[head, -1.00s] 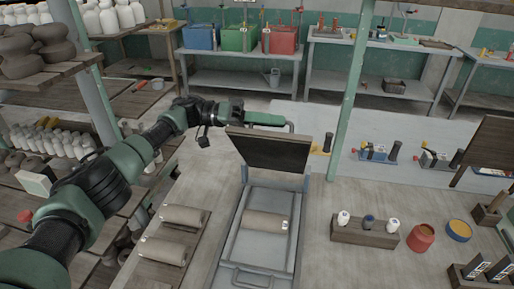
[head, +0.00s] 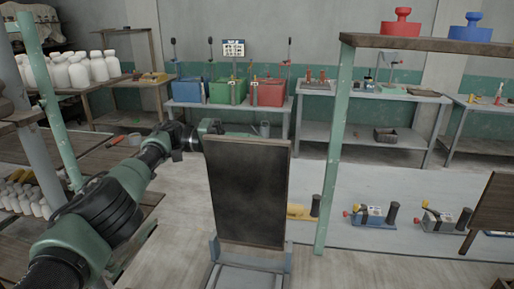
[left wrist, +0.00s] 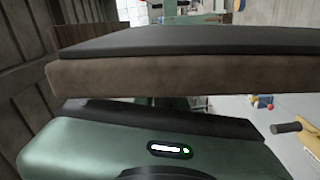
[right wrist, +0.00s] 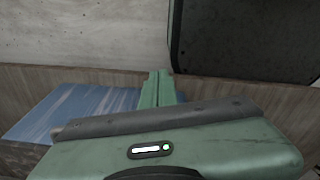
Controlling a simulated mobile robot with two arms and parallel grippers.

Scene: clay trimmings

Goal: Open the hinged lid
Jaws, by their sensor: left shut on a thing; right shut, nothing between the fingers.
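The hinged lid (head: 248,192) is a dark panel with a brown frame. It stands raised and near upright above the grey frame (head: 250,278) at its lower edge. My left gripper (head: 212,128) reaches in behind the lid's top edge and is shut on the lid; the lid hides its fingertips. In the left wrist view the lid's brown edge (left wrist: 160,75) crosses just above the green gripper body. My right gripper (right wrist: 158,86) is shut and empty in the right wrist view, and is outside the head view.
Red and blue knobbed pieces stand on a high shelf (head: 440,46) at the upper right, held by a green post (head: 335,150). Racks with white bottles (head: 68,75) are at the left. Hand tools (head: 370,216) lie on the grey surface right of the lid.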

